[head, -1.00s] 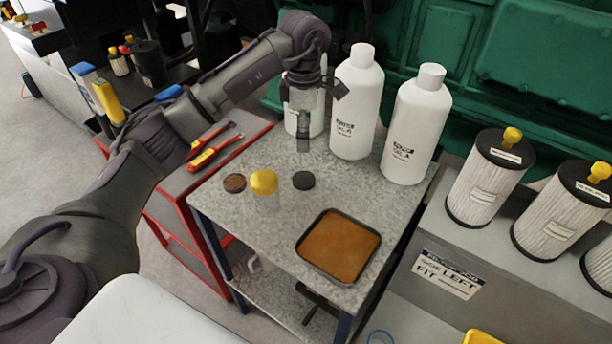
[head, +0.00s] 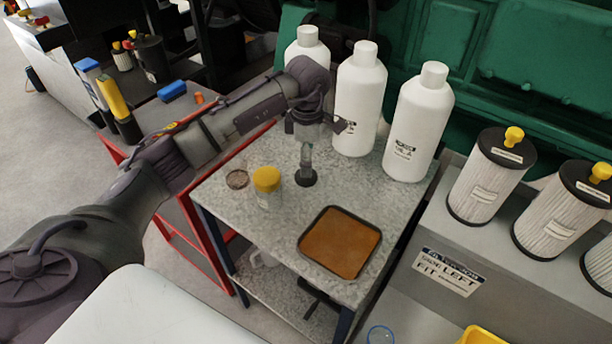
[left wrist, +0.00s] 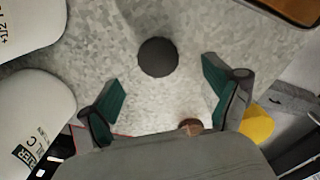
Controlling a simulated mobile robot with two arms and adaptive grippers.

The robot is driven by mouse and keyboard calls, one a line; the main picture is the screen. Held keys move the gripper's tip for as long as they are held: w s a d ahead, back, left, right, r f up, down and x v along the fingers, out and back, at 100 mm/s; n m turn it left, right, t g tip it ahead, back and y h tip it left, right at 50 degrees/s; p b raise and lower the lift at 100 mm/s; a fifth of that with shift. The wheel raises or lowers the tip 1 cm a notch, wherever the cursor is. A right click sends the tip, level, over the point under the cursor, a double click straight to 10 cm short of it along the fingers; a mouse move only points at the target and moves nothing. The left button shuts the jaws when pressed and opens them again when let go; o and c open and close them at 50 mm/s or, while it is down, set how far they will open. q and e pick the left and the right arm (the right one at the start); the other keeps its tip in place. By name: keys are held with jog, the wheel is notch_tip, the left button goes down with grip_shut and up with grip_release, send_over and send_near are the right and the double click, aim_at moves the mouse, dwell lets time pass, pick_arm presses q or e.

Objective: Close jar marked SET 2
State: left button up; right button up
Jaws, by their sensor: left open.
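A clear jar with a yellow lid (head: 267,180) stands on the grey speckled table (head: 225,205). Left of it is a small round brown-topped item (head: 237,179), which may be an open jar; I cannot read a SET 2 mark. A flat black disc (head: 306,179), lid-like, lies right of the yellow-lidded jar. My left gripper (head: 307,165) is above the black disc, pointing down. In the left wrist view the open, empty fingers (left wrist: 165,100) show the black disc (left wrist: 158,57) ahead of them. The yellow lid (left wrist: 258,126) shows partly behind the right finger. My right gripper is not in view.
White bottles (head: 418,125) stand along the table's back edge, close to my left gripper. A square tray with a brown surface (head: 340,243) lies at the front right. Pleated filters (head: 491,175) stand on a ledge at the right. The table between jars and tray is clear.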

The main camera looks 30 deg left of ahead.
pick_arm(q)
jog(key=shift+w+a+f+p, duration=0.15)
jog(key=shift+f+p, duration=0.2)
jog(key=shift+f, duration=0.95)
jog(key=shift+a+f+p, duration=0.1)
jog(key=shift+f+p, duration=0.25)
jog(key=shift+f, duration=0.95)
jog(key=c, duration=0.8)
